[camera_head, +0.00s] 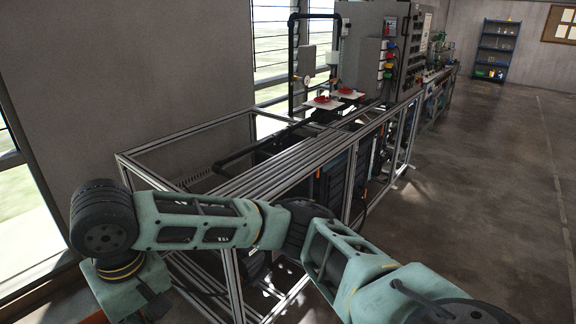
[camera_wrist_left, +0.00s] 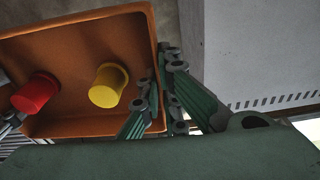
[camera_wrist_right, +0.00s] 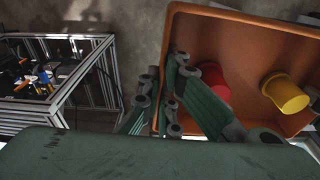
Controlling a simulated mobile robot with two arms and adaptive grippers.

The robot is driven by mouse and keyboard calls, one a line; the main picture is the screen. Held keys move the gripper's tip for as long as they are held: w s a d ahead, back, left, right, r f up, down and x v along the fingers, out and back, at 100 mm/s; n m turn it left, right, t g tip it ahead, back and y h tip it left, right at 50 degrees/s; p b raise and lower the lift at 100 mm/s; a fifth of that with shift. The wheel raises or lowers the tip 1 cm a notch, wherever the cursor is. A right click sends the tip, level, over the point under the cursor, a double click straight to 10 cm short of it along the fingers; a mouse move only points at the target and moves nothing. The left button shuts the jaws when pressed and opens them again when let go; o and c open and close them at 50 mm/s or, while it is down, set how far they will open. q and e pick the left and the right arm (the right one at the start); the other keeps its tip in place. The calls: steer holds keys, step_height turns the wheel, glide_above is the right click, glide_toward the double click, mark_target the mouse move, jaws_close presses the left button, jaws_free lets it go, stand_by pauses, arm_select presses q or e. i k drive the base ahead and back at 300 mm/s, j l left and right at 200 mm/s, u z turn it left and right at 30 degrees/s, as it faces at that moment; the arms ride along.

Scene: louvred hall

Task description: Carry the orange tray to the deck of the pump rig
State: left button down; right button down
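The orange tray holds a red cup (camera_wrist_left: 36,93) and a yellow cup (camera_wrist_left: 109,86). Its brown-orange floor and rim (camera_wrist_left: 80,17) fill the upper left of the left wrist view, and it also shows in the right wrist view (camera_wrist_right: 245,95). In the head view only a sliver of it shows at the bottom left (camera_head: 96,318). My left gripper (camera_wrist_left: 160,88) straddles one tray wall, a finger on each side. My right gripper (camera_wrist_right: 163,90) straddles another wall likewise. Both look closed on it. The pump rig's slatted deck (camera_head: 283,168) lies ahead, beyond my arm.
The rig's rear carries a grey control cabinet (camera_head: 362,40), a dark pipe loop (camera_head: 292,55) and white plates with red parts (camera_head: 325,102). The slatted front looks clear. A wall with windows stands left; open floor (camera_head: 490,190) lies right. A blue shelf (camera_head: 496,50) stands far back.

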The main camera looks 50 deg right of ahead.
mark_target(288, 162)
steer(key=i+l, duration=0.1)
steer(key=l, duration=0.3)
steer(key=i+l+z, duration=0.1)
steer(key=l, duration=0.3)
steer(key=i+l, duration=0.15)
steer(key=l, duration=0.25)
steer(key=i+l, duration=0.15)
steer(key=l, duration=0.25)
steer(key=i+l+z, duration=0.1)
steer(key=l, duration=0.25)
steer(key=i+l, duration=0.15)
steer(key=l, duration=0.25)
steer(key=i+l, duration=0.15)
steer(key=l, duration=0.25)
steer(key=i+l+z, duration=0.1)
steer(key=l, duration=0.25)
steer(key=i+l, duration=0.7)
steer(key=l, duration=0.15)
steer(key=k+z, duration=0.05)
